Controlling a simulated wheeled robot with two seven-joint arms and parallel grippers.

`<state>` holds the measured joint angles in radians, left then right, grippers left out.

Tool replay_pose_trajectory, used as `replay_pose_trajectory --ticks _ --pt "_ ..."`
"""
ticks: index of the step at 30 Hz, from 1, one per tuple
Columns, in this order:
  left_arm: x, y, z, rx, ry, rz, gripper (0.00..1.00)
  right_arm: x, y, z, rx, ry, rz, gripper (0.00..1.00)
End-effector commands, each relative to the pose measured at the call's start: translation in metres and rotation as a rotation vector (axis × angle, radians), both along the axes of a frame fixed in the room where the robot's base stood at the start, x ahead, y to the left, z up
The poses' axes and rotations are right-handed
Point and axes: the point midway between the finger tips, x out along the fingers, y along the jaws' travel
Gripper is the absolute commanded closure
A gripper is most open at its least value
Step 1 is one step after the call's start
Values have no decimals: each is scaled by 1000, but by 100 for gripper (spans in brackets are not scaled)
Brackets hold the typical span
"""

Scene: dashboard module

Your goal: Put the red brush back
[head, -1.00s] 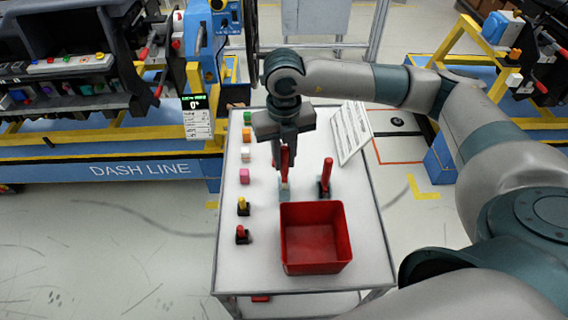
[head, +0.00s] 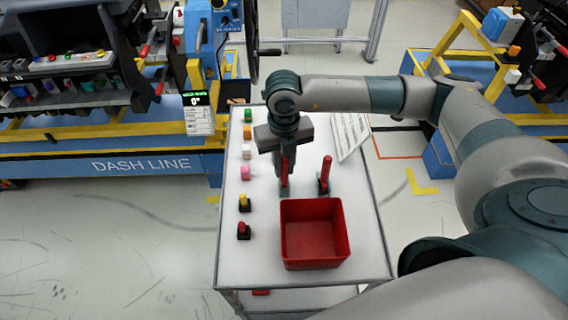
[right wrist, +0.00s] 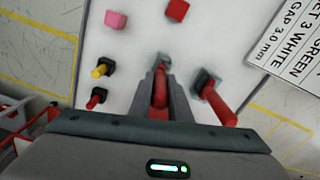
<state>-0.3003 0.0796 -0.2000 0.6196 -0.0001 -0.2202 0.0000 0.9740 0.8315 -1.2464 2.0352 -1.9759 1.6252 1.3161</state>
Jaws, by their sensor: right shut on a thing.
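The red brush (head: 284,172) stands upright, its red handle between the fingers of my right gripper (head: 284,180), which is shut on it. In the right wrist view the red handle (right wrist: 160,88) shows between the fingers, above a small grey holder (right wrist: 163,59). The holder also shows in the head view (head: 285,191). I cannot tell whether the brush's lower end is fully seated in it; the fingers hide part of it. A second red-handled tool (head: 325,174) stands in a dark base just to the right. My left gripper is not in view.
A red bin (head: 315,268) stands at the front of the white table (head: 258,275). A row of small coloured pieces runs along the left, including a pink block (head: 245,173) and a yellow-topped peg (head: 244,203). A printed sheet (head: 350,137) lies at the right.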

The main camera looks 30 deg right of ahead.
Motion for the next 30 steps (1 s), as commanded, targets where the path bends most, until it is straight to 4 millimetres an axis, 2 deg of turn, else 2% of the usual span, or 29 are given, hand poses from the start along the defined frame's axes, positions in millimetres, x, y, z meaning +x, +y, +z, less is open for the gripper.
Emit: replay_pose_trajectory --ticks 7,8,10,20,26,30 --pt "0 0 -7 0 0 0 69 0 0 -5 1 0 0 100" --pt "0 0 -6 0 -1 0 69 0 0 -5 0 0 0 81" --pt "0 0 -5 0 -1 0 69 0 0 -4 0 0 0 64" --pt "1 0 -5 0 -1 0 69 0 0 -3 0 0 0 64" --pt "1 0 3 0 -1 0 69 0 0 3 0 0 -1 64" --pt "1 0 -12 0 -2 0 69 1 0 14 1 -3 -1 64"
